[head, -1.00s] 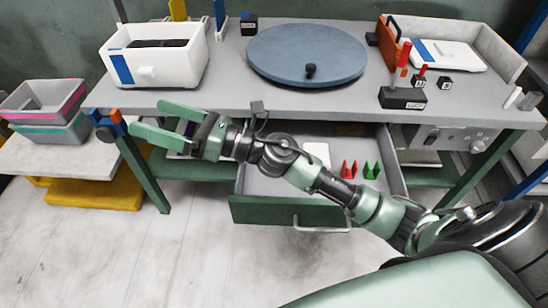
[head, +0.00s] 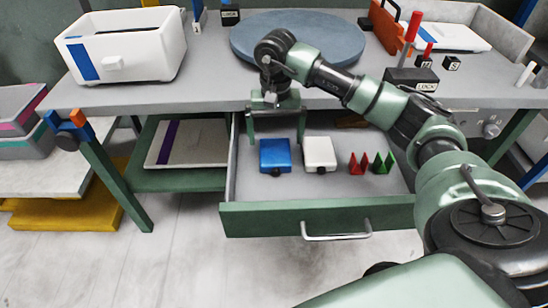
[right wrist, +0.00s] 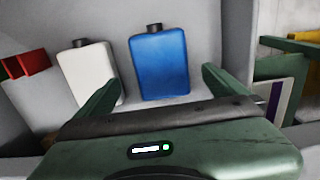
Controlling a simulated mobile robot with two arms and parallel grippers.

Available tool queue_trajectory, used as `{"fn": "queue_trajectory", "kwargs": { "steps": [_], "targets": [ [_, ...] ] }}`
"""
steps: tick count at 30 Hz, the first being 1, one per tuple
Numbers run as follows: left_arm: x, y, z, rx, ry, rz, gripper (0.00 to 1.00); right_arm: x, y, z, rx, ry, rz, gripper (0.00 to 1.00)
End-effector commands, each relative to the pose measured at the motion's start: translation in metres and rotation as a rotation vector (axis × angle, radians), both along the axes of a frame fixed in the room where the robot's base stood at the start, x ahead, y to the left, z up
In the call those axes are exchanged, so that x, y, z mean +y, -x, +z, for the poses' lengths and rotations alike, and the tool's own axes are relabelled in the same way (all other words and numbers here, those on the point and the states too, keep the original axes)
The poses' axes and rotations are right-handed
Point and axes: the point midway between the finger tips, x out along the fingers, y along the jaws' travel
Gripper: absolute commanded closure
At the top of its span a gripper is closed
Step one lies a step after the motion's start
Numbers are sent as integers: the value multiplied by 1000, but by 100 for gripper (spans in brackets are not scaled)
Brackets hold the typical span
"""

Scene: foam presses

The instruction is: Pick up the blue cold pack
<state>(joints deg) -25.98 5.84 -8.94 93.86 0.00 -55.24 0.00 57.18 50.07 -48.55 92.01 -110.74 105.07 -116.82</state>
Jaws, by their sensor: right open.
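The blue cold pack (head: 275,155) lies in the open drawer, near its left wall, with a dark cap at one end. In the right wrist view the blue cold pack (right wrist: 159,64) shows between the fingers of my right gripper (right wrist: 160,88), nearer the right finger. My right gripper (head: 275,130) is open and empty, pointing down at the drawer from above the back of the pack. I cannot tell the exact height between fingertips and pack. My left gripper is not in view.
A white pack (head: 320,153) lies right beside the blue one. Red and green pointed pieces (head: 371,162) stand farther right. The drawer front (head: 270,220) and side walls bound the space. The table edge (head: 190,104) overhangs the drawer's back; a white bin (head: 125,48) stands above left.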

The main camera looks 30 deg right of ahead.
Motion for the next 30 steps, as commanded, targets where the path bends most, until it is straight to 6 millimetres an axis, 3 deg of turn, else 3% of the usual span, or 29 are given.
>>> {"fn": "queue_trajectory", "kwargs": {
  "steps": [12,21,23,30],
  "targets": [
    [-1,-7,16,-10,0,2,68,1,-1,-56,1,-4,0,0],
    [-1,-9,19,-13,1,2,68,1,-1,-62,-1,-4,1,0],
    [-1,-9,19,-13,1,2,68,1,-1,-62,-1,-4,1,14],
    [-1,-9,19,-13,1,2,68,1,-1,-62,-1,-4,1,79]
  ]
}}
